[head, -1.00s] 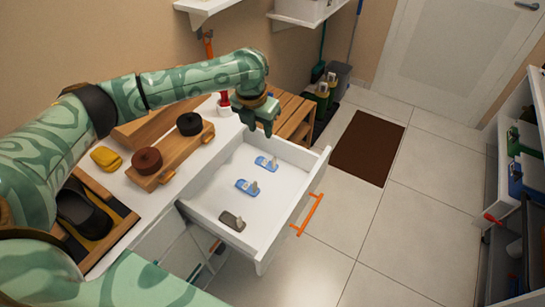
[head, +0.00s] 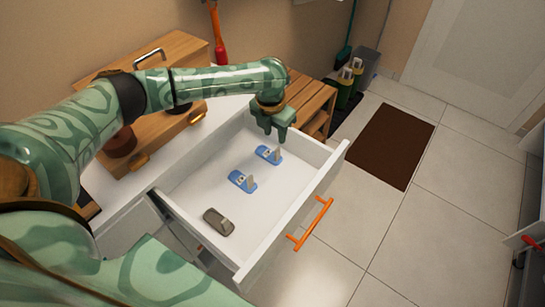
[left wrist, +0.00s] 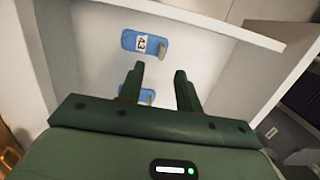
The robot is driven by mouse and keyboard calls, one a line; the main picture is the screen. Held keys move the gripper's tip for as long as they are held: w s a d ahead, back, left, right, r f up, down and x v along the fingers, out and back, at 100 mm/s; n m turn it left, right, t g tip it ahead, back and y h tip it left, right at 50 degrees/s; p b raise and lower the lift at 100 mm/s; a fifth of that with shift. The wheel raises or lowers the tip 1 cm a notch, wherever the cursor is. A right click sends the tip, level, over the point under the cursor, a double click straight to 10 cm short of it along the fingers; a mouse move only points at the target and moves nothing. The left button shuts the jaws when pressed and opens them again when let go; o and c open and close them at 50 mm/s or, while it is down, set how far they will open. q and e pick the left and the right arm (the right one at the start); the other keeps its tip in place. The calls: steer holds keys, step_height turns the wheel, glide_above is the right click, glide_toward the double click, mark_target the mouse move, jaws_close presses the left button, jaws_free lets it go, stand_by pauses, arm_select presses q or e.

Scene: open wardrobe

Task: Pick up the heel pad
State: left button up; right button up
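The open white drawer (head: 200,187) holds three small pads in a row. Two are blue: a far blue pad (head: 265,152) and a middle blue pad (head: 240,180), each with a small grey upright tab. The nearest is a dark grey pad (head: 218,222). My left gripper (head: 273,138) is open and empty, pointing down just above the far blue pad. In the left wrist view, one blue pad (left wrist: 150,94) shows partly between the open fingers (left wrist: 157,75). Another blue pad (left wrist: 140,41), labelled 43, lies beyond them. My right gripper is not in view.
The drawer's front (head: 300,215) has an orange handle (head: 312,224). A wooden box (head: 185,55) stands on the white top behind my left arm. A slatted wooden rack (head: 308,100) is beyond the drawer. A brown mat (head: 392,145) lies on the open tiled floor.

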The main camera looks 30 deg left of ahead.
mark_target(277, 149)
arm_select(q)
steer(key=f, duration=0.2)
steer(key=f+b, duration=0.1)
steer(key=f, duration=0.1)
steer(key=shift+w, duration=0.3)
steer(key=f+b, duration=0.1)
steer(key=f, duration=0.2)
steer(key=f+b, duration=0.1)
steer(key=f, duration=0.1)
steer(key=shift+w+d+f+b, duration=0.1)
steer(key=shift+w+d+b, duration=0.15)
steer(key=shift+b, duration=0.05)
steer(key=shift+s, duration=0.1)
steer(key=shift+c, duration=0.6)
jaws_close()
